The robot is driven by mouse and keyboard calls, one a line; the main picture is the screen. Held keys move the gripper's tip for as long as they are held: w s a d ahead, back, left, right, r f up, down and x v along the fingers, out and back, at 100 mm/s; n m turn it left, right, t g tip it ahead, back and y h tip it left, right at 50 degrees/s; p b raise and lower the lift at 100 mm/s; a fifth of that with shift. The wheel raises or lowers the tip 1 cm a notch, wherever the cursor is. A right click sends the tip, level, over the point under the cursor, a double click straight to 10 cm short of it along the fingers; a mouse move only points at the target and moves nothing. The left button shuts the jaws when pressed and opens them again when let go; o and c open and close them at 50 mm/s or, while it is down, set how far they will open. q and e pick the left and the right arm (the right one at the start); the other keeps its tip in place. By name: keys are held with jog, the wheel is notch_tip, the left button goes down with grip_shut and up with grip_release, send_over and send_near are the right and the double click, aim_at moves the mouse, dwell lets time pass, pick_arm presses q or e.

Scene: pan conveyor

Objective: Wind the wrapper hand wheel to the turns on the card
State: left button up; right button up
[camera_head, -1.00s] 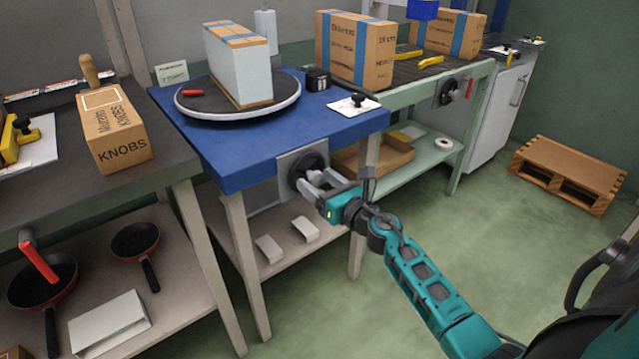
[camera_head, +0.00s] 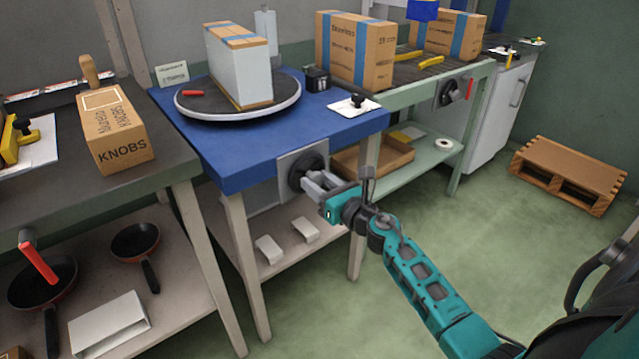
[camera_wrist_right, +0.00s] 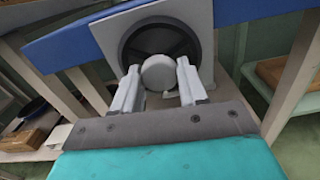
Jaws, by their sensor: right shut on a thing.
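The wrapper hand wheel (camera_head: 303,168) is a dark disc on a grey plate at the front of the blue wrapper table (camera_head: 235,172). Its pale grey knob (camera_wrist_right: 159,73) shows in the right wrist view between my fingers. My right gripper (camera_head: 318,183) is shut on this knob; it also shows in the right wrist view (camera_wrist_right: 158,86). A small card (camera_head: 172,72) stands at the table's back left, its print too small to read. A white and brown carton (camera_head: 240,68) stands on the round turntable (camera_head: 190,108). My left gripper is out of view.
A KNOBS box (camera_head: 115,130) sits on the left bench. Pans (camera_head: 135,240) and white boxes are on the lower shelves. A green conveyor table (camera_head: 435,88) with cartons is at the right. A pallet (camera_head: 570,172) lies on the open floor.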

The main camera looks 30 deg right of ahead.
jog(key=m+p, duration=0.1)
jog(key=m, duration=0.1)
jog(key=shift+m, duration=0.4)
jog(key=m, duration=0.2)
jog(key=shift+m+p, duration=0.3)
jog(key=m, duration=0.2)
jog(key=shift+a+r+m+p, duration=0.1)
jog(key=shift+m+p, duration=0.3)
jog(key=m+p, duration=0.1)
jog(key=m, duration=0.3)
jog(key=shift+p, duration=0.3)
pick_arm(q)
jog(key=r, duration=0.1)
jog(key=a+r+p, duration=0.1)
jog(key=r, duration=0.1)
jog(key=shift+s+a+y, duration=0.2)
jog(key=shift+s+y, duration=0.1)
pick_arm(e)
jog(key=m, duration=0.4)
jog(key=shift+m, duration=0.3)
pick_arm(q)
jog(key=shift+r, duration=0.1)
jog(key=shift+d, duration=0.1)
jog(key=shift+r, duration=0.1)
pick_arm(e)
jog(key=o, duration=1)
